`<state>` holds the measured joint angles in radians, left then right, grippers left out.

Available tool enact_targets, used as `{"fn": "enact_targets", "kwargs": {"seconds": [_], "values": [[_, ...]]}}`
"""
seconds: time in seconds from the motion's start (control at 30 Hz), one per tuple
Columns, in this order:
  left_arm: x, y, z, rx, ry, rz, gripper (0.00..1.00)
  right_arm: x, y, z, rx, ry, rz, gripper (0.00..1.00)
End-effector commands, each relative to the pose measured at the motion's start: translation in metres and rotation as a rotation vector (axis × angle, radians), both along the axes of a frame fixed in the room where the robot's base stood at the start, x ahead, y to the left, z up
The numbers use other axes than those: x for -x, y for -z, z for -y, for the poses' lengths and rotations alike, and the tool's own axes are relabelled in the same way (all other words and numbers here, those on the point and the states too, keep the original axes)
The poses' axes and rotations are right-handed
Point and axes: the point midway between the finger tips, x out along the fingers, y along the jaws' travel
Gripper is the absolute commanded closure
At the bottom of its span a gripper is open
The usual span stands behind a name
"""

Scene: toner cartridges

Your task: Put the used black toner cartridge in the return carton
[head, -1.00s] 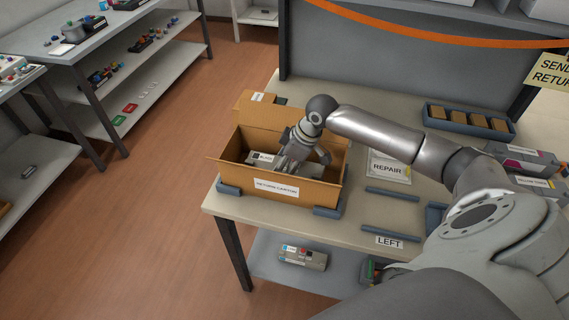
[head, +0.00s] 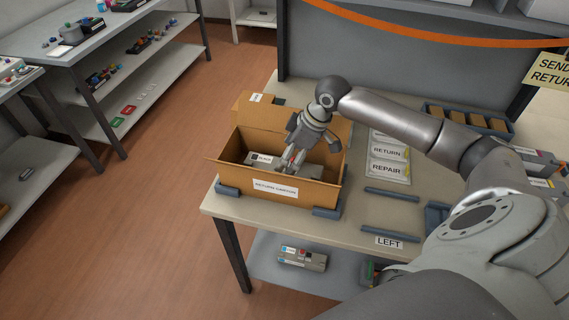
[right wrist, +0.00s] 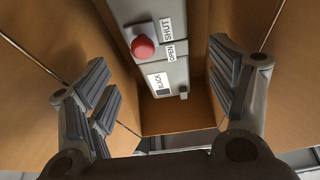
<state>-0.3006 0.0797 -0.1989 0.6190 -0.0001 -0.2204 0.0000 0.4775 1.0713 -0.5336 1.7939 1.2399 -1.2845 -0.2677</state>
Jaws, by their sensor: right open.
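The black toner cartridge (head: 268,163), a grey unit with a label reading BLACK, lies inside the return carton (head: 232,170). In the right wrist view the cartridge (right wrist: 172,72) shows a red knob and OPEN and SHUT labels. The carton is an open brown box with its flaps out, and its walls (right wrist: 215,115) surround the cartridge there. My right gripper (head: 296,158) is over the carton, fingers pointing down to the cartridge. In the right wrist view the fingers (right wrist: 160,95) are wide apart with the cartridge beyond them, not gripped. My left gripper is not in view.
The carton sits between blue corner stops (head: 327,211) on the table (head: 350,222). RETURN and REPAIR cards (head: 388,160) lie to its right. A blue tray (head: 470,122) with brown blocks stands behind. Another cartridge (head: 302,258) is on the lower shelf.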

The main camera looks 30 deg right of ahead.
Motion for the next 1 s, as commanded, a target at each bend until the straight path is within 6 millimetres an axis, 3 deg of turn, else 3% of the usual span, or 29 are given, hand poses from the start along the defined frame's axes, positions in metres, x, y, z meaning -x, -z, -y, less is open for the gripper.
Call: {"fn": "enact_targets", "kwargs": {"seconds": [0.1, 0.3, 0.77, 1.0], "values": [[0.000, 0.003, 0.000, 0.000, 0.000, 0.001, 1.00, 0.007, -0.024, 0.008, 0.003, 0.001, 0.003, 0.21], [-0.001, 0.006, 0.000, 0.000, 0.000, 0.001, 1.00, 0.017, -0.052, 0.014, 0.001, 0.000, 0.000, 0.21], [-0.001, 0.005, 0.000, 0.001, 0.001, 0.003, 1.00, 0.020, -0.063, 0.016, 0.000, 0.000, -0.001, 0.21], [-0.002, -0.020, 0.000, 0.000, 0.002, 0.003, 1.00, 0.020, -0.088, 0.016, 0.000, 0.000, -0.001, 0.21]]}}
